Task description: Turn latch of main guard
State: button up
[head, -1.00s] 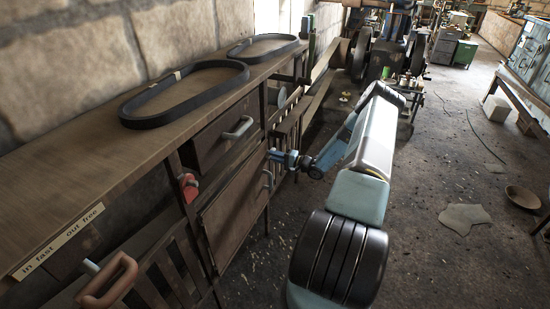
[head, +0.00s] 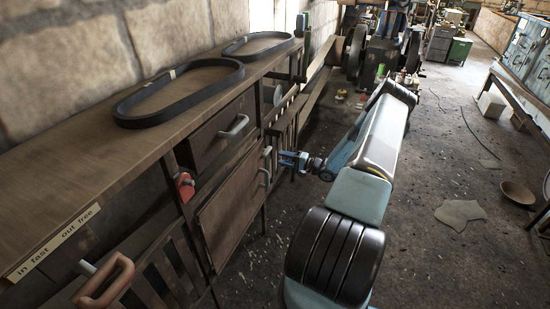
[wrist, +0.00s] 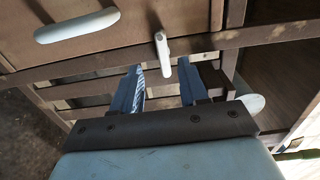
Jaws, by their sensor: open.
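The latch (wrist: 162,50) is a small pale lever on a dark frame rail beside a brown panel, which I take to be the main guard (wrist: 110,12). The panel carries a rounded grey handle (wrist: 77,25). In the head view this panel (head: 232,205) is upright in the bench front, with its handle (head: 265,178) at the right edge. My gripper (wrist: 162,75) is open, its two blue fingers apart. In the wrist view the lever's lower end shows between the fingertips; I cannot tell whether they touch. In the head view my gripper (head: 284,160) is just right of the panel.
Slatted panels (head: 285,125) flank the guard. A drawer (head: 220,132) with a grey handle is above it, and a red part (head: 185,186) is to its left. Two black belts (head: 180,92) lie on the bench top (head: 90,170). The floor right of my arm is mostly clear.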

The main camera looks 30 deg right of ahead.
jog(key=v, duration=0.7)
jog(key=shift+s, duration=0.1)
